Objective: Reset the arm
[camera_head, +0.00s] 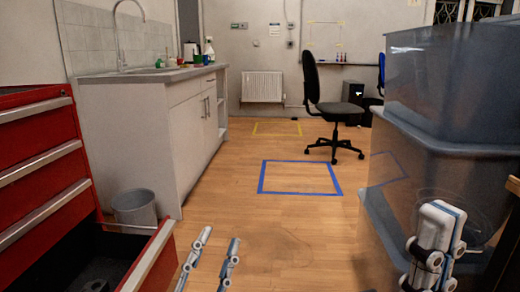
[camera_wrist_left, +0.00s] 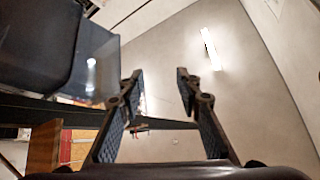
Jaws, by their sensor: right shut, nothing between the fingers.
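My left gripper (camera_head: 221,237) is at the bottom of the head view, over the wooden floor, just right of the open red drawer. Its two fingers stand apart with nothing between them. The left wrist view shows the same open, empty fingers (camera_wrist_left: 157,78) against a pale ceiling or wall. My right gripper (camera_head: 440,211) is at the lower right of the head view, in front of the stacked plastic bins. Its fingers are together and hold nothing. Most of both arms is out of view.
A red tool cabinet (camera_head: 40,150) with its bottom drawer open stands at the left. Stacked translucent bins (camera_head: 450,165) fill the right. A grey bucket (camera_head: 135,208), a sink counter (camera_head: 150,130) and an office chair (camera_head: 330,110) stand beyond. The middle floor is clear.

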